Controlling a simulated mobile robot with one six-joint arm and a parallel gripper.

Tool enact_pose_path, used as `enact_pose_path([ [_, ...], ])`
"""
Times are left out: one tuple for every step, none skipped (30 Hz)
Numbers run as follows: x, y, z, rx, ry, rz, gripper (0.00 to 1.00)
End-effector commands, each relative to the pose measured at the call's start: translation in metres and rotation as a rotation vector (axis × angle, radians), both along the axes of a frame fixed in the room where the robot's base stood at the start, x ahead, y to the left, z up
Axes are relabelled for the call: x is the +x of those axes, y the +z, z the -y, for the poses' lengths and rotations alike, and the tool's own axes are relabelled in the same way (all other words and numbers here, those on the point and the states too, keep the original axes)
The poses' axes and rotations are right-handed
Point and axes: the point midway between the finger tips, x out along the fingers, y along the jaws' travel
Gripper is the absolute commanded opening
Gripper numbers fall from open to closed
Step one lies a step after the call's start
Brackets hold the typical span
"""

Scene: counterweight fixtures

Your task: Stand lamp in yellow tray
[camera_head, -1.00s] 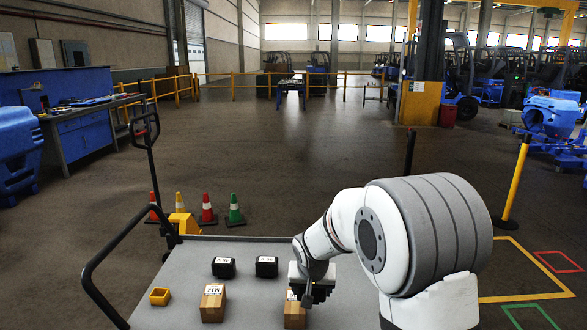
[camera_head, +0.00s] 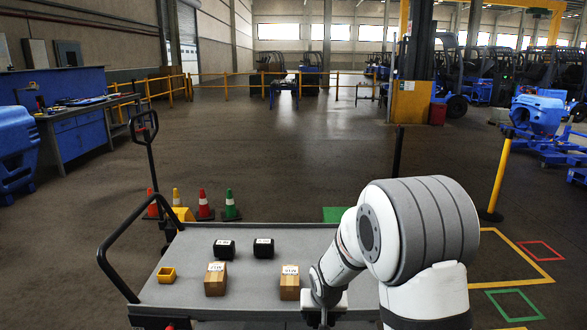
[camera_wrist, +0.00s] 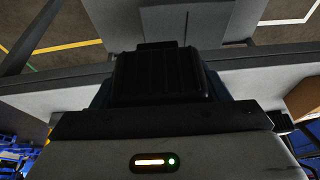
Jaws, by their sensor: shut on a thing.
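The yellow tray (camera_head: 166,275) is a small open box at the left of the grey cart top (camera_head: 190,295). My gripper (camera_head: 325,316) is low at the front right of the cart, well right of the tray, in the head view. In the wrist view my gripper (camera_wrist: 160,78) appears as a dark ribbed block across the middle. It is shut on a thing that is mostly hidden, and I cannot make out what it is. I cannot pick out a lamp anywhere in these frames.
Two wooden blocks with white labels (camera_head: 215,279) (camera_head: 290,283) stand on the cart, the right one close to my gripper. Two black boxes (camera_head: 224,248) (camera_head: 264,248) stand behind them. A black handle (camera_head: 120,245) rises at the cart's left.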

Motion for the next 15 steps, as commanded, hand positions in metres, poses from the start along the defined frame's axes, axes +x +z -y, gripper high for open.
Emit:
enact_pose_path([
  [-0.006,-0.012,0.01,0.003,-0.001,-0.005,0.38],
  [-0.009,-0.019,0.015,0.003,0.002,-0.005,0.38],
  [-0.014,-0.028,0.022,0.004,0.005,-0.004,0.38],
  [-0.018,-0.034,0.028,0.004,0.006,-0.003,0.38],
  [-0.022,-0.041,0.033,0.003,0.01,-0.002,0.38],
  [-0.028,-0.05,0.041,0.002,0.009,-0.001,0.38],
  [-0.032,-0.056,0.047,0.0,0.012,0.001,0.38],
  [-0.037,-0.062,0.053,-0.004,0.011,0.003,0.38],
  [-0.043,-0.069,0.059,-0.006,0.013,0.005,0.38],
  [-0.046,-0.073,0.064,-0.01,0.013,0.008,0.38],
  [-0.049,-0.076,0.068,-0.014,0.011,0.01,0.38],
  [-0.052,-0.08,0.072,-0.019,0.012,0.013,0.38],
  [-0.054,-0.081,0.074,-0.021,0.013,0.015,0.38],
  [-0.056,-0.083,0.075,-0.022,0.014,0.016,0.38],
  [-0.057,-0.084,0.077,-0.024,0.014,0.016,0.38],
])
